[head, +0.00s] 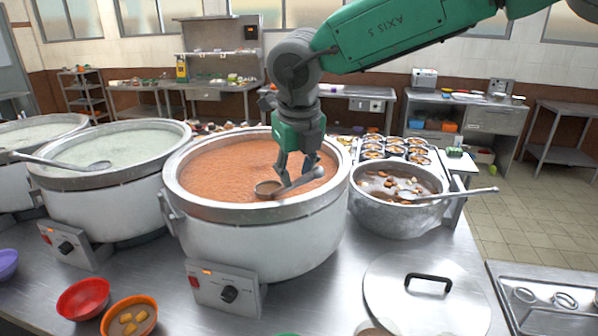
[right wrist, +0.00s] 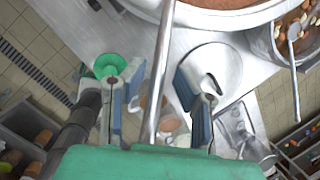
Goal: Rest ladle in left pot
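The large pot of orange-brown congee (head: 255,232) stands in the middle of the counter; part of its rim shows at the top of the right wrist view (right wrist: 225,18). A ladle (head: 268,188) lies low over the congee, its handle pointing right; I cannot tell how deep its bowl sits. My right gripper (head: 297,176) is above it, pointing down. In the right wrist view the handle (right wrist: 157,75) runs between the spread fingers (right wrist: 158,125), with gaps on both sides. My left gripper is not in view.
A white-congee pot (head: 110,205) with its own ladle (head: 62,160) stands left. A smaller metal pot (head: 395,222) with another ladle (head: 455,194) stands right. A lid (head: 425,300) lies in front. Red (head: 82,298) and orange (head: 130,317) bowls sit front left.

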